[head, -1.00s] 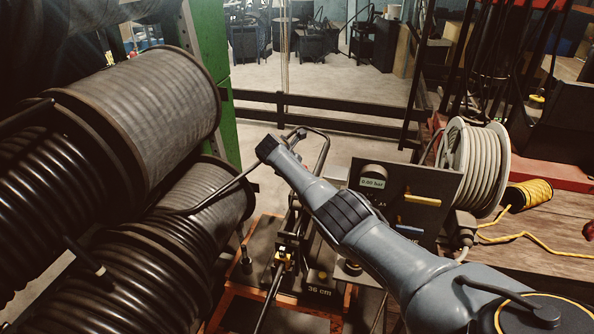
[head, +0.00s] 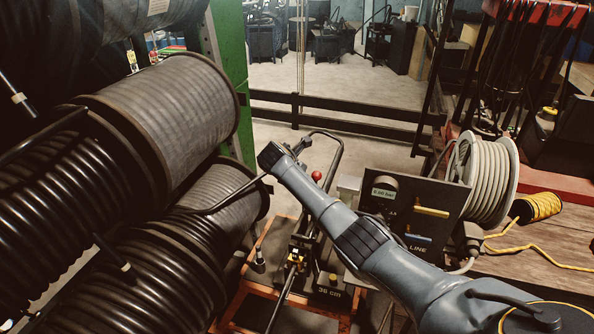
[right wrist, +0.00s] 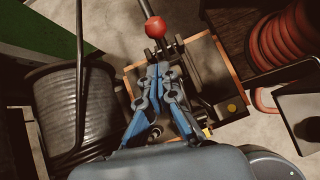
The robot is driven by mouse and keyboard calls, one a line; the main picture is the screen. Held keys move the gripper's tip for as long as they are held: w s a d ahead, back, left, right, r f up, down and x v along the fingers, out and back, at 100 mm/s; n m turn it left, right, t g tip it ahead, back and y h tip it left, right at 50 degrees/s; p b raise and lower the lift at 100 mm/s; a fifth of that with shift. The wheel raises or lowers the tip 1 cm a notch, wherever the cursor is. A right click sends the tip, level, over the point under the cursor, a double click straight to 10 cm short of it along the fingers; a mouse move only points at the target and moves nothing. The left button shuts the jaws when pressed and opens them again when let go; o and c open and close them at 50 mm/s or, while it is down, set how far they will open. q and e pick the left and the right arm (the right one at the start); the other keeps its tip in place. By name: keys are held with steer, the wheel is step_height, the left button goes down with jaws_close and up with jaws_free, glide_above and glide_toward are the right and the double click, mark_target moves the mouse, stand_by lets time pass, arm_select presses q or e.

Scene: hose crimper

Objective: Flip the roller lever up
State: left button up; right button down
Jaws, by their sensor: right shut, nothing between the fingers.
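The hose machine (head: 330,284), labelled 36 cm, stands low in an orange frame in the middle of the head view. A lever with a red ball knob (head: 316,176) rises behind my right forearm; I cannot tell for sure that it is the roller lever. In the right wrist view the red knob (right wrist: 156,27) is just beyond my fingertips, apparently apart from them. My right gripper (right wrist: 164,68) is shut and empty above the machine. In the head view my forearm hides part of the machine. My left gripper is out of view.
Large black hose reels (head: 190,110) fill the left side. A control panel (head: 405,215) with a gauge and coloured handles stands right of the machine. A pale hose reel (head: 490,180) and yellow cord (head: 540,207) are on the wooden bench. A red hose reel (right wrist: 285,45) shows too.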

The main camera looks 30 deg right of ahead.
steer(key=shift+b+v, duration=0.3)
steer(key=shift+v, duration=2.3)
steer(key=shift+r, duration=0.1)
